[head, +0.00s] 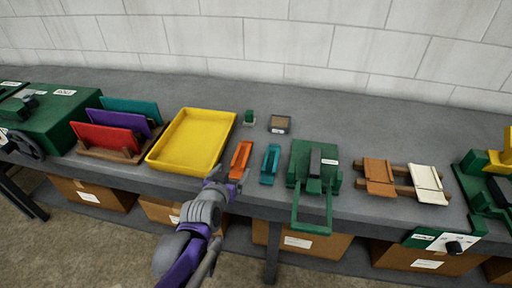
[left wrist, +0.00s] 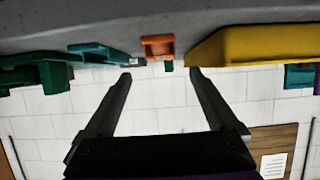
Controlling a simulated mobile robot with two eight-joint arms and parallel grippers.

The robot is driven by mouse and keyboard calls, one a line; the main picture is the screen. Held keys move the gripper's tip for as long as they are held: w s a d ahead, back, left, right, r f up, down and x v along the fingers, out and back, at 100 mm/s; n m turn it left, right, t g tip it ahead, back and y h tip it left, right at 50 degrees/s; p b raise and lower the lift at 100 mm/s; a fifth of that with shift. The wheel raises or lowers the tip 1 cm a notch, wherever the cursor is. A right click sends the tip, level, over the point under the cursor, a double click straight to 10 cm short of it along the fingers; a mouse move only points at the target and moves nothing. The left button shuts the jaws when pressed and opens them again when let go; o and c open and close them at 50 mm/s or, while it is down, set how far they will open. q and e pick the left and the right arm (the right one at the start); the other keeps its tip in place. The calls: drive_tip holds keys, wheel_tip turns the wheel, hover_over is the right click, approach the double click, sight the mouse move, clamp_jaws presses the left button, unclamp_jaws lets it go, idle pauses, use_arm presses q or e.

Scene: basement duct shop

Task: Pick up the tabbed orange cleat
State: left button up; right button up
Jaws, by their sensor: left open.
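The orange cleat (head: 240,160) lies on the grey bench near its front edge, between the yellow tray and a teal cleat (head: 270,164). Whether it has a tab is too small to tell. My left gripper (head: 218,174) is at the bench's front edge, just in front of and left of the orange cleat. In the left wrist view my left gripper (left wrist: 160,75) is open and empty, and the orange cleat (left wrist: 157,46) shows beyond the gap between its fingers, apart from both. My right gripper is not in view.
The yellow tray (head: 233,121) stands close by on the left. A green clamp-like machine (head: 302,176) stands right of the teal cleat. The back of the bench (head: 350,115) is clear.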

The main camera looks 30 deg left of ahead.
use_arm(q)
drive_tip(key=shift+w+a+f, duration=0.15)
drive_tip(key=shift+w+a, duration=0.05)
drive_tip(key=shift+w, duration=0.4)
drive_tip(key=b, duration=0.1)
approach(244, 152)
drive_tip(key=x, duration=0.5)
drive_tip(key=shift+c, duration=0.3)
clamp_jaws()
